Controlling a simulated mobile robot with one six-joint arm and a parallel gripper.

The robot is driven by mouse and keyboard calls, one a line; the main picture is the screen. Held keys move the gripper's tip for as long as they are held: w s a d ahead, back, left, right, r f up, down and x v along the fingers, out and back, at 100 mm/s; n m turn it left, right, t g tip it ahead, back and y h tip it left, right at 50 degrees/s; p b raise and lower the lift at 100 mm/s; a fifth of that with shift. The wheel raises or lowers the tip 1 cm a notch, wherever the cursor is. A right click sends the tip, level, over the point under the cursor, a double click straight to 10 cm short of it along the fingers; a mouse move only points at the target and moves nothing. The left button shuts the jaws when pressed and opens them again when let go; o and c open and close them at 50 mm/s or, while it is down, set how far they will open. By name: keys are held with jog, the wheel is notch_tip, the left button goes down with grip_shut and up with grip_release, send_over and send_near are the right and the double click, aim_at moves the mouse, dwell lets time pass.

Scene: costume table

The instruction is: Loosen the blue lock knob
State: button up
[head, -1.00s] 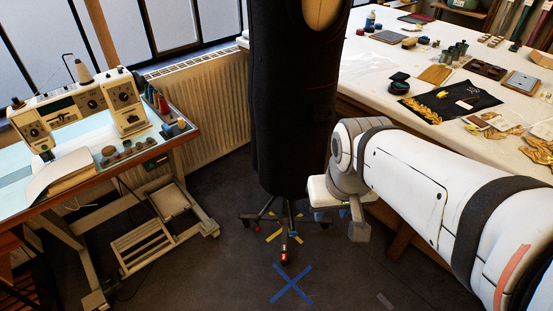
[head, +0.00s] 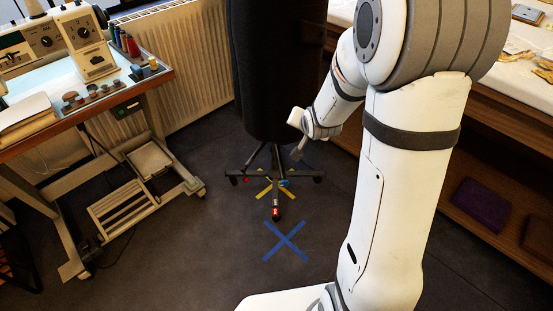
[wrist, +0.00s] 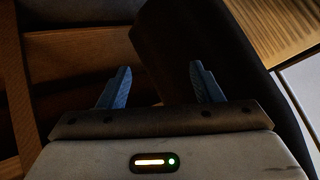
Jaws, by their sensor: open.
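A black dress form (head: 268,70) stands on a dark post with a wheeled star base (head: 276,190) in the head view. A small blue spot (head: 284,183) shows at the base, low on the stand; it may be the blue lock knob, but it is too small to tell. My gripper (head: 298,152) hangs beside the lower right edge of the dress form, above the base. In the wrist view my gripper (wrist: 160,78) has its two blue fingers spread apart with nothing held between them. No knob shows in the wrist view; a dark shape crosses behind the fingers.
A sewing table (head: 100,100) with a treadle frame stands at the left, before a radiator (head: 170,65). A white-topped work table (head: 505,60) with lower shelves is at the right. A blue tape cross (head: 286,241) marks clear floor in front of the base.

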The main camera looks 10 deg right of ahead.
jog(key=w+f+m+t+b, duration=0.2)
jog(key=w+f+b, duration=0.3)
jog(key=f, duration=0.7)
jog(key=m+t+y+b, duration=0.3)
jog(key=m+t+b, duration=0.1)
jog(key=b, duration=0.5)
send_over(285, 185)
jog(key=s+d, duration=0.2)
notch_tip(285, 185, down, 20)
jog(key=s+f+m+b, duration=0.1)
jog(key=f, duration=0.2)
jog(key=s+f+m+t+b, duration=0.1)
jog(key=f+b, duration=0.1)
jog(key=s+f+m+t+y+b, duration=0.1)
jog(key=f, duration=0.2)
jog(key=shift+a+f+b, duration=0.35)
jog(key=shift+a, duration=0.05)
jog(key=shift+w+a+f, duration=0.1)
jog(key=shift+w, duration=0.15)
jog(key=b+x, duration=0.2)
jog(key=x, duration=0.5)
jog(key=shift+w+b, duration=0.1)
jog(key=shift+b, duration=0.2)
jog(key=shift+r, duration=0.2)
